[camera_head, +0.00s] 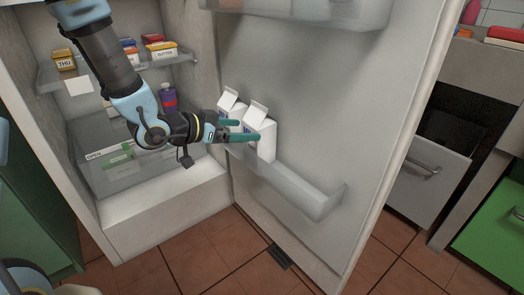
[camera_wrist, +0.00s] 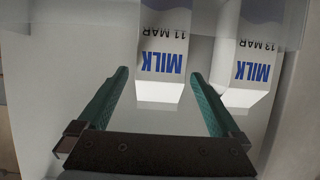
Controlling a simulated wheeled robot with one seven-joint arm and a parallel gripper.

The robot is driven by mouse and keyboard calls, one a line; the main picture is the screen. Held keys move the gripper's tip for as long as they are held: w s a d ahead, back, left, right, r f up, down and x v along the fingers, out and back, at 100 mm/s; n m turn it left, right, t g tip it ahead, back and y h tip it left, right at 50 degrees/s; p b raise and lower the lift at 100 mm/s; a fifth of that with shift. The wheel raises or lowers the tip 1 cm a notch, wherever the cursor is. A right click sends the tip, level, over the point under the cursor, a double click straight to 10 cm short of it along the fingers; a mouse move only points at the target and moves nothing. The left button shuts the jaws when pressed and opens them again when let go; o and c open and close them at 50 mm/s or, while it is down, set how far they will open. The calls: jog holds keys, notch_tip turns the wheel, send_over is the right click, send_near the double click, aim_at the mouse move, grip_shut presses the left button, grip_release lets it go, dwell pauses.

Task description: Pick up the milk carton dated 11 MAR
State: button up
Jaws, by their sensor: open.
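Two white milk cartons stand side by side in the fridge door shelf. The wrist view shows them upside down. The carton dated 11 MAR (camera_wrist: 163,62) is between the lines of my fingers, its blue MILK print facing me. The carton dated 13 MAR (camera_wrist: 252,65) is to its right, outside the fingers. In the head view, the nearer carton (camera_head: 267,146) appears to be the 11 MAR one, and the other (camera_head: 230,106) stands behind it. My gripper (camera_head: 246,130) is open and empty, its green fingers (camera_wrist: 158,98) pointing at the cartons. Contact cannot be told.
The clear door shelf (camera_head: 312,203) has free room on the near side of the cartons. Another door shelf (camera_head: 300,10) is above. The fridge holds a shelf with small boxes (camera_head: 160,49), a purple bottle (camera_head: 168,98) and a clear drawer (camera_head: 105,180).

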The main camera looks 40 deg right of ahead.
jog(key=shift+b+x, duration=0.7)
jog(key=shift+x, duration=2.75)
jog(key=shift+w+r, duration=0.1)
jog(key=shift+r, duration=0.05)
jog(key=shift+c, duration=0.4)
grip_shut()
